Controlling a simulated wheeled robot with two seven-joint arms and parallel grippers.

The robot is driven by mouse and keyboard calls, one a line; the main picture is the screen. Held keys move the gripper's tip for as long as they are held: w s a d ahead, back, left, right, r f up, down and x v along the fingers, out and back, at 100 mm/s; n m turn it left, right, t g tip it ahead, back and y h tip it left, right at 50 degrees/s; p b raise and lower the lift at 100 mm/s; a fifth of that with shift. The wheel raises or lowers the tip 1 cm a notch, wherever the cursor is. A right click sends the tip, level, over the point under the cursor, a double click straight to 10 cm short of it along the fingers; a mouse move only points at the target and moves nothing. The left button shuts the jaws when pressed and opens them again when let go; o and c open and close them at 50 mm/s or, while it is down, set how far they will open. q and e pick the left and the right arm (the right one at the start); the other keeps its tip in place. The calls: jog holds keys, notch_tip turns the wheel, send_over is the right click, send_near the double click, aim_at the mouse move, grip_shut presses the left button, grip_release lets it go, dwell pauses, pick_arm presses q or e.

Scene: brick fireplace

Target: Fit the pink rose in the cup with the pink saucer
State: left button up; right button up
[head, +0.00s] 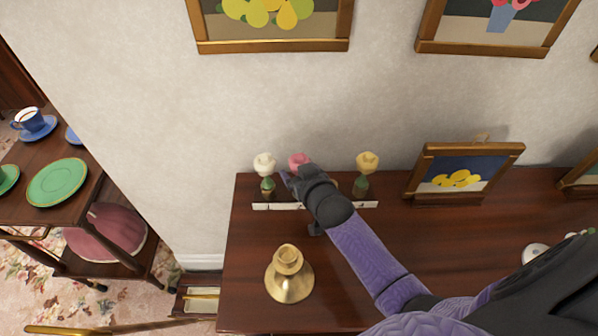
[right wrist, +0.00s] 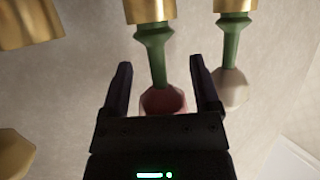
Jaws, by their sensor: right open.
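The pink rose (head: 299,160) stands between a white rose (head: 264,162) and a yellow rose (head: 367,162) at the back of the dark wooden top. My right gripper (head: 289,178) is at the pink rose and hides its lower part. In the right wrist view the open fingers (right wrist: 161,66) lie on either side of the pink rose (right wrist: 163,99) and its green stem, with gaps visible. The stem comes from a gold holder (right wrist: 150,10). I cannot make out a cup with a pink saucer. My left gripper is not in view.
A brass candlestick (head: 289,275) stands at the front left of the wooden top (head: 245,240). A framed lemon picture (head: 463,172) leans to the right. At left, a cart holds a blue cup (head: 27,118) and a green plate (head: 57,182).

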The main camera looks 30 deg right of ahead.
grip_shut()
dwell(0.4)
